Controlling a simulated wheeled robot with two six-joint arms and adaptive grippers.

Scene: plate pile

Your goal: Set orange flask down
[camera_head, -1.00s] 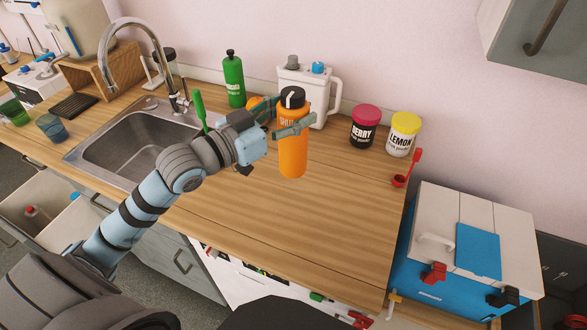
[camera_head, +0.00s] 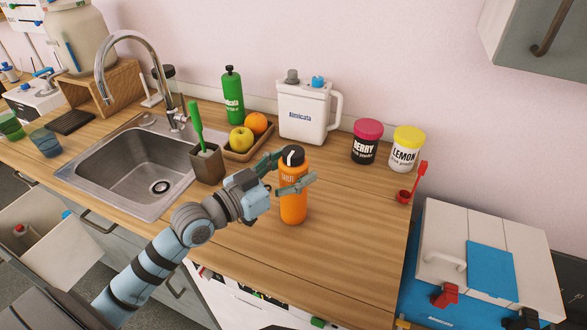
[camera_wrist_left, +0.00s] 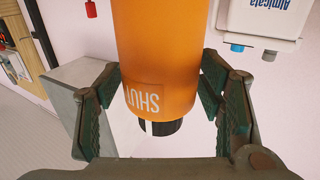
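The orange flask (camera_head: 293,205) with a black cap is upright over the wooden counter, right of the sink. Its base is on or just above the counter; I cannot tell which. My right gripper is not in view.
The wooden counter (camera_head: 345,235) is clear right of the flask. Behind stand a white jug (camera_head: 303,112), a fruit tray (camera_head: 262,143), a green bottle (camera_head: 232,95), and berry (camera_head: 366,142) and lemon (camera_head: 405,150) jars. A brush holder (camera_head: 207,165) stands left, near the sink (camera_head: 130,175).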

